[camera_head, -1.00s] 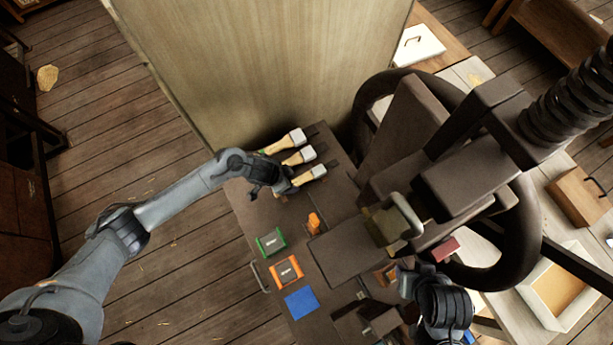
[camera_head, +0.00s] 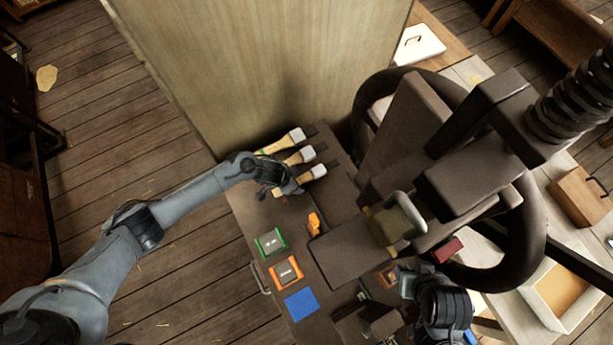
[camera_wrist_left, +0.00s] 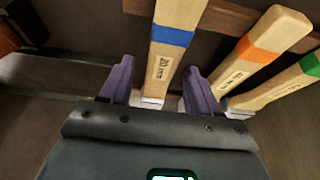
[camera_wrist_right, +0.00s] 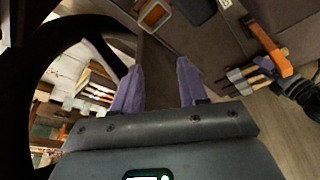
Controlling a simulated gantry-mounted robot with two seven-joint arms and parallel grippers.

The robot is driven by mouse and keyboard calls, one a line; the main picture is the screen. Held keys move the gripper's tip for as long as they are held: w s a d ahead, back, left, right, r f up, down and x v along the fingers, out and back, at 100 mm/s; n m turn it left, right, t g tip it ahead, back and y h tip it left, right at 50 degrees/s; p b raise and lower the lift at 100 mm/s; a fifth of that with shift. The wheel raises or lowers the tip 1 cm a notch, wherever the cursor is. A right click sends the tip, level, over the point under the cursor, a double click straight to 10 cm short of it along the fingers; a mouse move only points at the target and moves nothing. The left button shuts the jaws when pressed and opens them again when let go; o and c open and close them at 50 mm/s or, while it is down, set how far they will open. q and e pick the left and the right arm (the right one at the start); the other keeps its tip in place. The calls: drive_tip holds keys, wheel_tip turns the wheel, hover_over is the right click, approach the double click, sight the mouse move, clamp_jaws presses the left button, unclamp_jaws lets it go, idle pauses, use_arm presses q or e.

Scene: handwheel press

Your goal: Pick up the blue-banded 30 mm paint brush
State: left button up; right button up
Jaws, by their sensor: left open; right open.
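The blue-banded brush (camera_wrist_left: 166,62) has a wooden handle with a small size label and passes between the two fingers of my left gripper (camera_wrist_left: 158,90) in the left wrist view. The fingers are open, with a gap visible on each side of the handle. In the head view this brush is the nearest of three side by side, its pale head (camera_head: 312,173) showing past my left gripper (camera_head: 285,183), which hides part of its handle. My right gripper (camera_wrist_right: 158,85) is open and empty in the right wrist view, beside the press in the head view.
An orange-banded brush (camera_wrist_left: 262,55) and a green-banded brush (camera_wrist_left: 285,86) lie close to the right of the blue one. Green (camera_head: 271,243), orange (camera_head: 286,271) and blue (camera_head: 301,303) items sit on the bench. The press handwheel (camera_head: 522,240) stands at the right; a tall panel (camera_head: 260,70) rises behind.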

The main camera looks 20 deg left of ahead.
use_arm(q)
drive_tip(key=shift+f, duration=0.2)
idle(0.4)
clamp_jaws()
